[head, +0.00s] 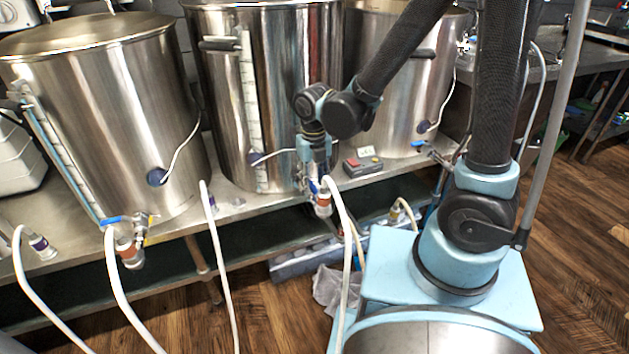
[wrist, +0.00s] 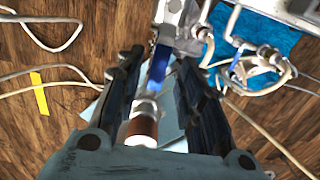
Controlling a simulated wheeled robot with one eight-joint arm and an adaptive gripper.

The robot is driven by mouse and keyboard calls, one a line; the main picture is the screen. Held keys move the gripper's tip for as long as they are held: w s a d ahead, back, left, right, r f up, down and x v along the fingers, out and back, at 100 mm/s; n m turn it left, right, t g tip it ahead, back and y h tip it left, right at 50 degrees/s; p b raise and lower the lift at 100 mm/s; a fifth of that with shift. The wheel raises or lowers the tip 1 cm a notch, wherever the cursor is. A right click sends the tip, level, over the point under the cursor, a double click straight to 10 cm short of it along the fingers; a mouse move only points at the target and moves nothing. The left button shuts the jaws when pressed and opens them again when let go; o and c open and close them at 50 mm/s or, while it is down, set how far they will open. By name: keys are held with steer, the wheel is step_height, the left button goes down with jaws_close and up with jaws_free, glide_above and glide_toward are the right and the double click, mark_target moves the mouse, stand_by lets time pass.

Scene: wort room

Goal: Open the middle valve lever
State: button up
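The middle valve lever (wrist: 158,68) is blue and shows between my gripper's fingers in the wrist view, above a white fitting and a copper-coloured coupling (wrist: 140,128). My gripper (wrist: 160,60) is open, one dark finger on each side of the lever; I cannot tell whether either touches it. In the head view my gripper (head: 315,168) points down in front of the middle steel kettle (head: 290,90). It hides most of the valve there; only a bit of blue and the coupling (head: 323,203) with its white hose show.
The left kettle (head: 100,110) has a blue lever (head: 110,220), and the right kettle (head: 410,90) has another (head: 418,143). A small control box with a red button (head: 353,162) sits right of my gripper. White hoses (head: 215,260) hang down to the wooden floor.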

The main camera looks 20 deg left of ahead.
mark_target(314, 186)
steer(key=shift+r, duration=0.15)
step_height(314, 186, up, 12)
steer(key=shift+f, duration=0.2)
stand_by(0.5)
steer(key=shift+w, duration=0.1)
steer(key=w+d+r+m, duration=0.1)
steer(key=w+d+m, duration=0.3)
steer(key=d+m, duration=0.6)
steer(key=w+d+r+m, duration=0.1)
steer(key=w+d+m, duration=0.2)
steer(key=d+m, duration=0.7)
steer(key=s+d+f+m+t, duration=0.1)
steer(key=s+d+f+m, duration=0.1)
steer(key=d+m, duration=0.7)
steer(key=s+d+f+m+t, duration=0.1)
steer(key=s+d+f+m, duration=0.2)
steer(key=d+m, duration=0.6)
steer(key=shift+s+d+f+m, duration=0.25)
steer(key=shift+s+m, duration=0.1)
steer(key=shift+m, duration=2.35)
steer(key=shift+a, duration=0.1)
